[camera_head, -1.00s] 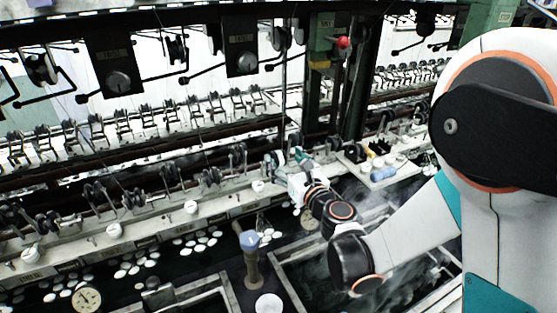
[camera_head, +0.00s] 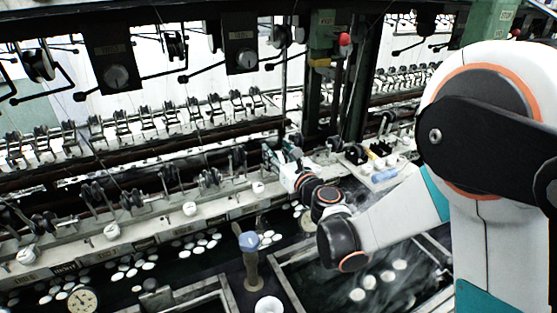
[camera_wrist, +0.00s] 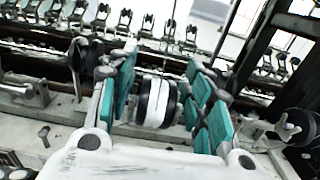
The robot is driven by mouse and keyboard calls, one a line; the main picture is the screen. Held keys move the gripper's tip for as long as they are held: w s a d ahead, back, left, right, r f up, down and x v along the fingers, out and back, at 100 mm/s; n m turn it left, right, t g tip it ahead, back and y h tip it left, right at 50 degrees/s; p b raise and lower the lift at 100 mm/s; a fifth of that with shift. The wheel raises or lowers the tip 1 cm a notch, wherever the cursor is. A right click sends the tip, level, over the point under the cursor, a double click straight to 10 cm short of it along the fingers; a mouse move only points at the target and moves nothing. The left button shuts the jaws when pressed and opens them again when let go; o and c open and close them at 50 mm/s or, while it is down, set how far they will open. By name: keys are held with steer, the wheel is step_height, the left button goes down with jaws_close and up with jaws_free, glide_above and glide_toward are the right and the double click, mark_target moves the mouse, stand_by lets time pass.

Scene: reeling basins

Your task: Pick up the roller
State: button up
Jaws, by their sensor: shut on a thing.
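The roller (camera_wrist: 157,102), a short black and white striped cylinder, lies between the two teal finger pads of my gripper (camera_wrist: 166,98) in the wrist view. My gripper is shut on it. In the head view my gripper (camera_head: 284,158) is at the machine's ledge, near the middle of the picture. The roller cannot be made out there, being small and hidden by the fingers. In the wrist view it is close above or at the ledge; I cannot tell whether it touches.
A tray with white, yellow and blue items (camera_head: 383,172) stands right of my gripper. A post with a blue top (camera_head: 250,258) rises in front, beside dark basins. Other spindles (camera_head: 212,180) line the ledge to the left. A dark green upright (camera_head: 320,90) stands behind.

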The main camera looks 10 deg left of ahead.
mark_target(279, 152)
step_height(279, 152, up, 10)
steer(key=p, duration=0.3)
steer(key=shift+p, duration=0.4)
steer(key=c, duration=0.5)
steer(key=shift+d, duration=0.1)
